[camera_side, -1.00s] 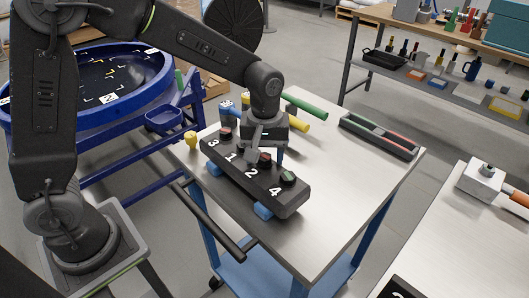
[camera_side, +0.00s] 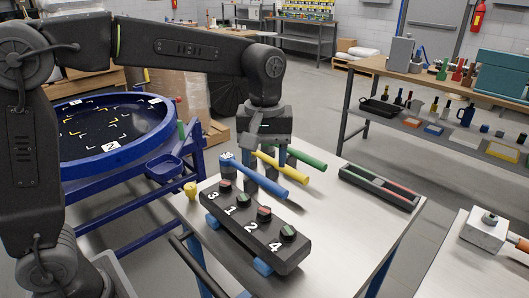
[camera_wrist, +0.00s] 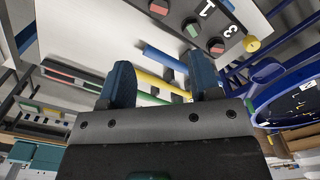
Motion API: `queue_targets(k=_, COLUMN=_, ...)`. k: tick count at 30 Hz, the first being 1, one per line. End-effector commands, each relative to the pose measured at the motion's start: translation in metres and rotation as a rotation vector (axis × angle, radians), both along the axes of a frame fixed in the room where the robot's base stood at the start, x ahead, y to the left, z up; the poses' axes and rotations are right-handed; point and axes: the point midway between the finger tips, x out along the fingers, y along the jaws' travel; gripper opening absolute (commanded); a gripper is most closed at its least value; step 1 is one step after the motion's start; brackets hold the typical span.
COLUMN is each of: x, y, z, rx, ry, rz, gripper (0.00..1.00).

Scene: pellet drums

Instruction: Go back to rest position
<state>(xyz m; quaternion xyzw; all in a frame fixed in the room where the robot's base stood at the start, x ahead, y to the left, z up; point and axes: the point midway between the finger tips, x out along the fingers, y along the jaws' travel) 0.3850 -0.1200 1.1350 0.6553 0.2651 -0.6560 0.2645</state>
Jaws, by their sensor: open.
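My gripper (camera_side: 267,162) hangs open and empty above the small metal-topped cart (camera_side: 330,225), behind the black switch box. Its two fingers also show spread apart in the wrist view (camera_wrist: 162,78). The black box (camera_side: 250,225) has knobs marked 3, 1, 2 and 4 and lies at the cart's front, resting on blue supports. Knob 2 (camera_side: 264,213) has a red top and knob 4 (camera_side: 287,233) a green one. Blue (camera_side: 265,175), yellow (camera_side: 284,167) and green (camera_side: 305,159) handles lie behind the box, partly hidden by my gripper.
A blue drum (camera_side: 108,168) on a blue stand is at left. A yellow knob (camera_side: 190,189) sits at the cart's left edge. A dark tray (camera_side: 380,188) with red and green strips lies at right. A loaded bench (camera_side: 360,66) stands behind; the cart's middle right is clear.

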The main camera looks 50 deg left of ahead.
Motion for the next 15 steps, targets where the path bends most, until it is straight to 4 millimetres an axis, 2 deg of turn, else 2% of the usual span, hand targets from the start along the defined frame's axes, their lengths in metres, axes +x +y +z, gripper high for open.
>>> queue_targets(k=12, x=-0.0006, y=0.0004, z=0.0054, rx=-0.001, ry=-0.001, rz=-0.001, gripper=0.57)
queue_targets(k=15, x=-0.0071, y=0.0042, z=0.009, rx=-0.003, ry=-0.018, rz=-0.025, gripper=0.57)
